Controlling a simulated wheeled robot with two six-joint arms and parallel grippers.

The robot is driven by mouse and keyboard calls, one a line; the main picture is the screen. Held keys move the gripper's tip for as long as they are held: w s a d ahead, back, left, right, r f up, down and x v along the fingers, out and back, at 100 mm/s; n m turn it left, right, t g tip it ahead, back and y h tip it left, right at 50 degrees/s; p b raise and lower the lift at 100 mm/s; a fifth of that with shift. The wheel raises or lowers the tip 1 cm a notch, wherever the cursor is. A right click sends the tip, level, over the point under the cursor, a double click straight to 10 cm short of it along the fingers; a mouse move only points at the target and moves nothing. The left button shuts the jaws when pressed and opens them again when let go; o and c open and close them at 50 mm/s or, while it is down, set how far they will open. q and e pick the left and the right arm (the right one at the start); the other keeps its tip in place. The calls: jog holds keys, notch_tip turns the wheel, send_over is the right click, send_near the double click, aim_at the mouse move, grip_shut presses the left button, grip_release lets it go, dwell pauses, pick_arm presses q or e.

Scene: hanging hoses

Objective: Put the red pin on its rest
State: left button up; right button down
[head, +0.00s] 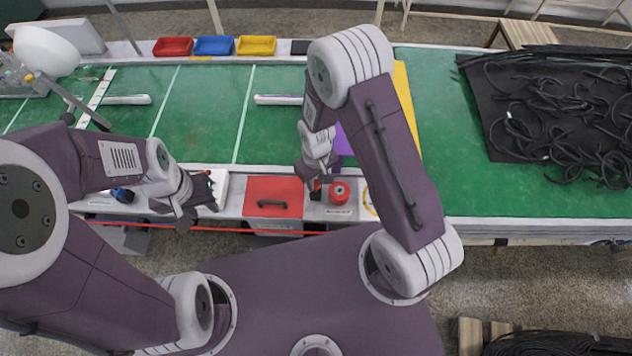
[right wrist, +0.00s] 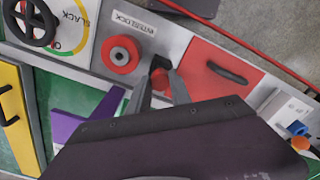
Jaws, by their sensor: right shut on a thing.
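My right gripper (head: 316,186) is low over the grey panel strip, just left of a red ring-shaped fitting (head: 339,192). In the right wrist view its fingers (right wrist: 160,90) are shut on the red pin (right wrist: 161,77), which is mostly hidden between them. A small black block (right wrist: 160,63) is right at the pin and fingertips; whether the pin touches it or sits in it cannot be told. The red ring fitting (right wrist: 121,53), with a grey centre, is beside the interlock label. My left gripper (head: 196,209) hangs at the front edge, its fingers apart and empty.
A red cover with a black handle (head: 272,203) lies left of the right gripper. A purple bracket (right wrist: 72,124) and a yellow panel (right wrist: 16,120) are nearby. A black handwheel (right wrist: 30,22) is beyond the ring. Black hoses (head: 570,115) lie at the right.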

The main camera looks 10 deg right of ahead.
jog(key=shift+w+f, duration=0.1)
jog(key=shift+f, duration=0.75)
jog(key=shift+f, duration=0.2)
jog(key=c, duration=1.2)
grip_release()
jog(key=shift+o, duration=0.2)
